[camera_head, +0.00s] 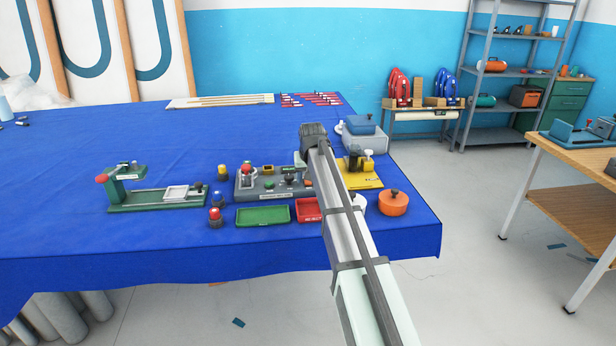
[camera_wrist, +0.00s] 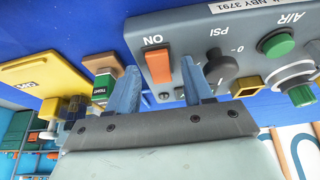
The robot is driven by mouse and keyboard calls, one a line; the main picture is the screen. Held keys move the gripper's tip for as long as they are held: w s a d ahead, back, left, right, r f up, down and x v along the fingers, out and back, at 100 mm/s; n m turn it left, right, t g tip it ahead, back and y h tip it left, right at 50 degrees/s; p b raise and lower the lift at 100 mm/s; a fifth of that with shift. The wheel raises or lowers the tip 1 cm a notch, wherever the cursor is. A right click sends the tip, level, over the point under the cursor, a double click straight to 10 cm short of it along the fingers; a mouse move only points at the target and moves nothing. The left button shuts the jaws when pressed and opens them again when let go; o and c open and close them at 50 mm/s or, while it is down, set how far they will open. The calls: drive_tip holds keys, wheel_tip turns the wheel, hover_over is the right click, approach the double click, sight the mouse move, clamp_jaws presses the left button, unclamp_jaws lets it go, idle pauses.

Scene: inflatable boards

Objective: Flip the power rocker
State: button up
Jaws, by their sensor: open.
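The power rocker (camera_wrist: 158,68) is an orange rectangular switch marked ON, set in a grey control panel (camera_wrist: 190,32) in the wrist view. My gripper (camera_wrist: 161,66) is open, with one blue-grey fingertip on each side of the rocker in that view. I cannot tell whether either finger touches it. In the head view the grey panel (camera_head: 248,190) stands near the table's front right, and my gripper (camera_head: 300,162) is over its right end. My arm hides part of that area. The panel also carries a black knob (camera_wrist: 221,66) and a green button (camera_wrist: 278,43).
A yellow plate (camera_head: 366,181) with a clamp device lies right of the panel. Green (camera_head: 263,214) and red (camera_head: 308,210) trays sit in front. An orange pot (camera_head: 393,203) is at the right. A green fixture (camera_head: 150,199) and lamps stand left.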

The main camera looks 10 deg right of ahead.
clamp_jaws()
idle(0.4)
drive_tip(key=shift+w, duration=0.1)
drive_tip(key=shift+w+g, duration=0.45)
drive_tip(key=shift+g, duration=0.65)
drive_tip(key=shift+w+g, duration=0.1)
drive_tip(key=shift+g, duration=1)
